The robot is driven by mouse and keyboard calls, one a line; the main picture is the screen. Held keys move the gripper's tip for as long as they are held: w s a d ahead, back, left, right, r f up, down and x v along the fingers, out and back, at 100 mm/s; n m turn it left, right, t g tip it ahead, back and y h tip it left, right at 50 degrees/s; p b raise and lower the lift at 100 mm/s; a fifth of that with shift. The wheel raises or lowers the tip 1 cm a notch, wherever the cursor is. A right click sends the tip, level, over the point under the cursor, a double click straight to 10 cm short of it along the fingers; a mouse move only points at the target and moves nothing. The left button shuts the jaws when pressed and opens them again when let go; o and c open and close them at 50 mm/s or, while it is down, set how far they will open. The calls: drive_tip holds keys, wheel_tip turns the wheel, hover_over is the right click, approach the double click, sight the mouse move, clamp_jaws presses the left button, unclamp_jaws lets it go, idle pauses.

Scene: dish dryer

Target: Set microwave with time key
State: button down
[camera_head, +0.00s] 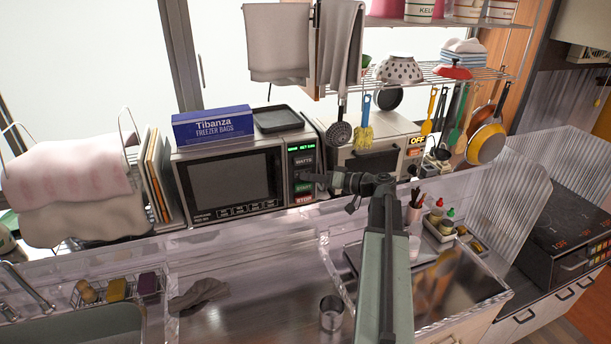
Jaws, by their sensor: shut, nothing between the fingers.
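The microwave (228,182) stands at the back of the counter, its dark door closed. Its control panel (302,161) is on the right side, with a green-lit display at the top, a "WATTS" key (304,161), a green start key and a red stop key (304,198). My gripper (308,179) is shut and empty, pointing left at the panel from the right, at about the height of the green start key. It covers part of the panel's lower right. I cannot tell whether the tip touches a key. A separate time key is not legible.
A blue freezer bag box (213,125) and a dark tray (277,119) lie on the microwave. A second appliance (370,150) stands to its right. Utensils and pans hang above. A metal cup (331,312) and a grey cloth (199,294) lie on the front counter.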

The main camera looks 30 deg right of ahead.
drive_tip(key=shift+s+a, duration=0.25)
drive_tip(key=shift+s, duration=0.8)
drive_tip(key=shift+s+a, duration=0.2)
drive_tip(key=shift+s, duration=0.6)
drive_tip(key=shift+s+a, duration=0.25)
drive_tip(key=shift+s, duration=0.6)
drive_tip(key=shift+s+a, duration=0.2)
drive_tip(key=shift+s, duration=0.6)
drive_tip(key=s, duration=0.2)
drive_tip(key=s+a, duration=0.1)
drive_tip(key=shift+s, duration=0.35)
drive_tip(key=w+d, duration=0.2)
drive_tip(key=w, duration=0.6)
drive_tip(key=shift+w+d, duration=0.15)
drive_tip(key=shift+w, duration=0.15)
idle(1.9)
